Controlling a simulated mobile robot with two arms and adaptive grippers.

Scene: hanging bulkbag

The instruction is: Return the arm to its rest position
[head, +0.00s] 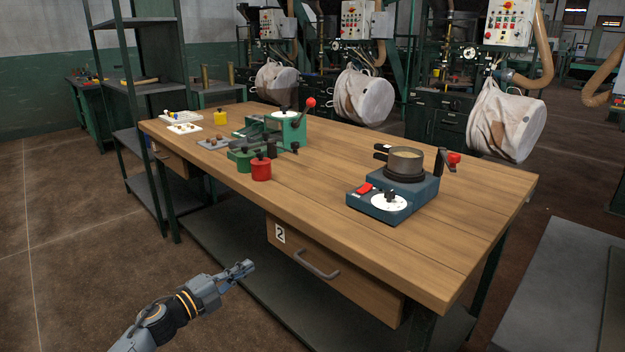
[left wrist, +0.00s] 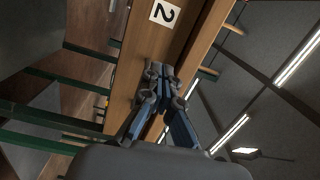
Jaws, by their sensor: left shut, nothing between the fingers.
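My left gripper (head: 243,268) is in front of the wooden workbench (head: 330,165), below the level of its top and left of the drawer (head: 330,270) marked 2. In the left wrist view my left gripper (left wrist: 160,72) is shut with its fingertips together and nothing between them. The drawer's number plate (left wrist: 164,14) shows beyond the fingertips, and the view is turned on its side. The gripper appears apart from the bench. My right gripper is in neither view.
A metal shelf (head: 140,85) stands at left. White bulk bags (head: 505,120) hang behind. The floor at left is clear.

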